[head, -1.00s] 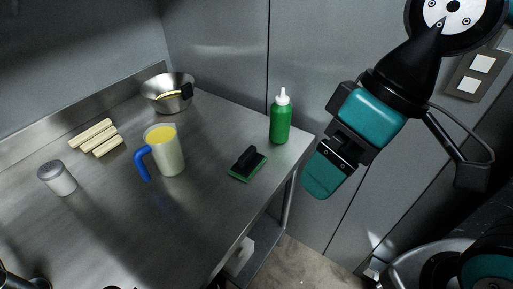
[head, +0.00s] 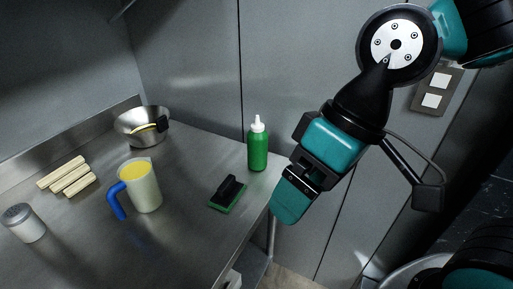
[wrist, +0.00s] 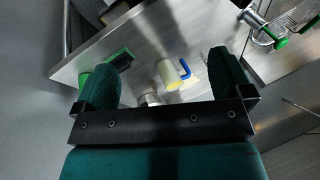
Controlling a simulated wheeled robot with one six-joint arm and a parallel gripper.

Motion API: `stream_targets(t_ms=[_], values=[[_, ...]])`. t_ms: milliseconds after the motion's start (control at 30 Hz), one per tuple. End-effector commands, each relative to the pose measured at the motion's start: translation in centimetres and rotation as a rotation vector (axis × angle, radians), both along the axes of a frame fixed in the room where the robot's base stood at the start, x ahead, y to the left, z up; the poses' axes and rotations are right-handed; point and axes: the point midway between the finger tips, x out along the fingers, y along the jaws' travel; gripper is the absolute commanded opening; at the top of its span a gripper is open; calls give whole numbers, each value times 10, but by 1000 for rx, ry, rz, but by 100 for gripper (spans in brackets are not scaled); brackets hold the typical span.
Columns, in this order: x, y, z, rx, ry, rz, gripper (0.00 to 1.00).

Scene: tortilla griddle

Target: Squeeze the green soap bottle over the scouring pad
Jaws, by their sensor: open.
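The green soap bottle (head: 258,149) with a white nozzle stands upright near the table's right corner. The scouring pad (head: 228,194), green with a black handle, lies on the table in front of it. My gripper (head: 291,200) is open and empty, in front and to the right of the bottle in the head view, apart from it. In the wrist view my gripper (wrist: 161,62) shows both fingers spread; the pad (wrist: 120,58) is beyond the left finger. A green sliver beside that finger appears to be the bottle (wrist: 83,79), mostly hidden.
A jug (head: 144,187) with yellow contents and a blue handle stands left of the pad. A metal bowl (head: 130,128), pale sticks (head: 67,176) and a shaker (head: 24,223) are farther left. Grey wall panels rise behind the table (head: 170,240).

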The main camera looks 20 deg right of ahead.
Motion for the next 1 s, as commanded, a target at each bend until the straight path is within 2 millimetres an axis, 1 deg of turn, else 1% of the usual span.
stream_targets(t_ms=[33, 67, 100, 167, 200, 267, 333, 467, 500, 567, 600, 667, 700, 800, 900, 1000], values=[[7, 3, -24, 32, 22, -62, 98], [12, 6, -35, 60, 37, -112, 98], [20, 10, -51, 106, 63, -191, 98], [35, 16, -75, 193, 115, -331, 98], [46, 20, -91, 261, 156, -434, 98], [64, 24, -112, 367, 226, -591, 98], [86, 25, -134, 498, 320, -774, 98], [129, 14, -170, 764, 527, -1110, 98], [142, 8, -181, 852, 599, -1207, 98], [163, -6, -197, 991, 717, -1351, 98], [176, -18, -207, 1087, 799, -1442, 98], [194, -38, -221, 1234, 924, -1562, 98], [204, -52, -229, 1330, 1005, -1629, 98], [224, -86, -246, 1543, 1191, -1749, 98], [235, -113, -256, 1701, 1329, -1809, 98], [241, -128, -259, 1791, 1408, -1832, 98]])
